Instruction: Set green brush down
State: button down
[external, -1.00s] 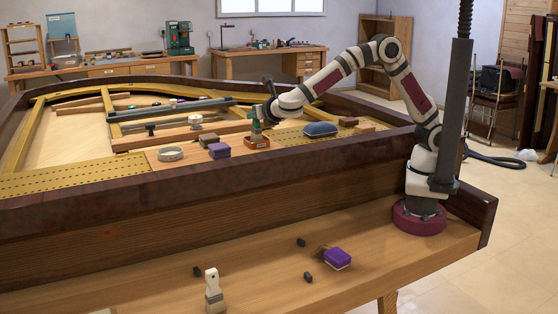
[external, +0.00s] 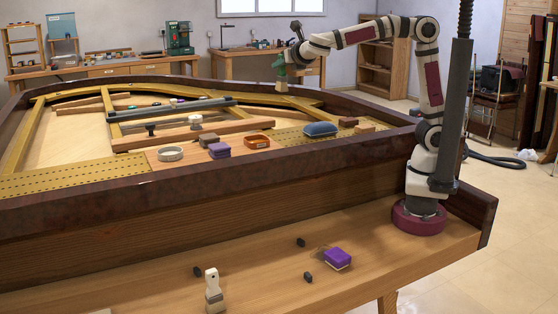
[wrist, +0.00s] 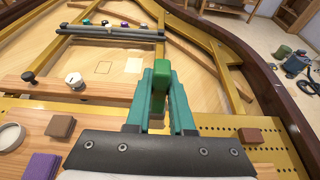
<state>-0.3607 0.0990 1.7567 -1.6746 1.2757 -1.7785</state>
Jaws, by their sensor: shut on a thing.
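My gripper (external: 281,64) is raised high above the piano, near its far rim. It is shut on the green brush (external: 282,86), which hangs with its pale end down, clear of every surface. In the wrist view the brush's green handle (wrist: 161,76) stands between the two teal fingers; its bristles are hidden there. The small orange tray (external: 256,141) on the wooden plank is empty.
A blue pad (external: 321,129), purple block (external: 219,151) and white ring (external: 170,153) lie nearer.

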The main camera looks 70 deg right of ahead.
jog(key=shift+w+a+r, duration=0.1)
jog(key=shift+a+r, duration=0.2)
jog(key=shift+r, duration=0.25)
jog(key=shift+w+a+r, duration=0.1)
jog(key=shift+a+r, duration=0.2)
jog(key=shift+r, duration=0.2)
jog(key=w+a+n+t+y, duration=0.1)
jog(key=a+n+t+y, duration=0.3)
jog(key=a, duration=1.8)
jog(key=s+a+n+y, duration=0.3)
jog(key=s+a, duration=0.1)
jog(key=a, duration=0.7)
jog(key=s+a+n+y, duration=0.2)
jog(key=s+a+y, duration=0.15)
jog(key=a, duration=0.65)
jog(key=shift+h, duration=0.35)
jog(key=f, duration=3.9)
jog(key=shift+s+f, duration=0.1)
jog(key=shift+s, duration=0.3)
jog(key=shift+f, duration=0.1)
jog(key=c, duration=1.2)
grip_release()
jog(key=o, duration=0.4)
